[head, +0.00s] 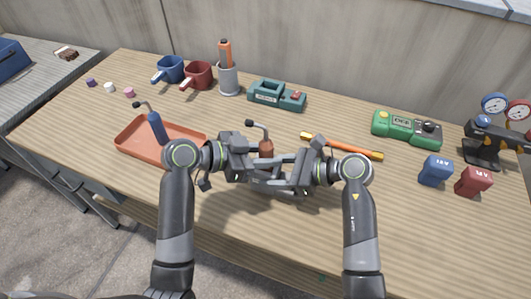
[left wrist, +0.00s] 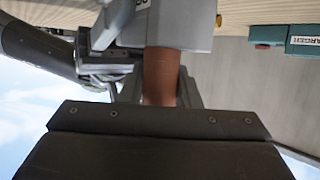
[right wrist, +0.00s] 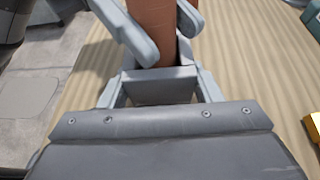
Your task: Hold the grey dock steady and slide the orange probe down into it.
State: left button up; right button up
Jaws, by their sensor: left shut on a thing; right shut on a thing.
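A grey upright cylinder (head: 228,79), seemingly the grey dock, stands at the back of the table. My left gripper (head: 257,167) and right gripper (head: 277,178) face each other, both shut on one reddish-brown tool (head: 266,148) with a bent dark neck. Its brown body also shows in the left wrist view (left wrist: 161,76) and the right wrist view (right wrist: 153,30). Its lower part is hidden by the grippers in the head view.
An orange tray (head: 135,145) with a similar blue tool (head: 156,127) lies left. An orange bar (head: 342,147), green device (head: 405,130) and two blocks (head: 435,171) (head: 473,182) lie right. The front right is clear.

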pick_arm(q)
jog(key=shift+f, duration=0.2)
jog(key=shift+f, duration=0.15)
jog(key=o, duration=1.2)
jog(key=v, duration=1.2)
pick_arm(e)
jog(key=o, duration=1.6)
